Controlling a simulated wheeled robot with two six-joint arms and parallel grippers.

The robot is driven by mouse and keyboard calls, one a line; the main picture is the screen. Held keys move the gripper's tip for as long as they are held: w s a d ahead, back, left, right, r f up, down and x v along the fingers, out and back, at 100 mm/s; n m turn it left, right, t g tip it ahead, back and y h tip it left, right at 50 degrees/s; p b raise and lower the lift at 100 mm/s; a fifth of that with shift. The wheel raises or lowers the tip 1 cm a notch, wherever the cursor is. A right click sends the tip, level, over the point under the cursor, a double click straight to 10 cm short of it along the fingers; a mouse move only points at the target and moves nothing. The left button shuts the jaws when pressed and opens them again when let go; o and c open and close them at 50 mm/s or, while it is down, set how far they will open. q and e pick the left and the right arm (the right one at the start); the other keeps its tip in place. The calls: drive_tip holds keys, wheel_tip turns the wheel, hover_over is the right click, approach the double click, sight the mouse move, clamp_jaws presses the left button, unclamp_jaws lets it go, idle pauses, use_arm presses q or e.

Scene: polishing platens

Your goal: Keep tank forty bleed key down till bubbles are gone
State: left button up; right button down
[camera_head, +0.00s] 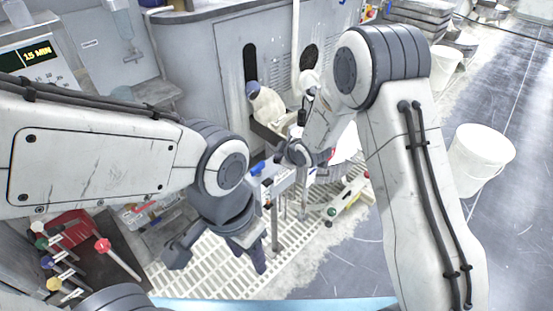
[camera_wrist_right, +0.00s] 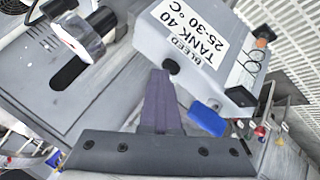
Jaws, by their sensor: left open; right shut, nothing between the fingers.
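A pale box labelled "BLEED TANK 40 25-30 °C" (camera_wrist_right: 200,50) fills the upper middle of the right wrist view. Bubbles cannot be made out. My right gripper (camera_wrist_right: 158,74) is shut and empty, its tip close to the black knob; I cannot tell whether it touches. In the head view the box (camera_head: 272,184) is partly hidden by my right wrist. My left gripper (camera_head: 218,258) is open and empty above the grating.
White floor grating (camera_head: 200,278) lies below. Coloured-knob levers (camera_head: 103,245) stand at lower left. A grey cabinet (camera_head: 205,60) with slots stands behind. A white bucket (camera_head: 480,158) stands on open floor at right.

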drive_tip(key=shift+r+p, duration=0.65)
drive_tip(key=shift+r, duration=0.15)
wheel_tip(320, 180, up, 5)
drive_tip(key=p, duration=0.4)
idle(0.4)
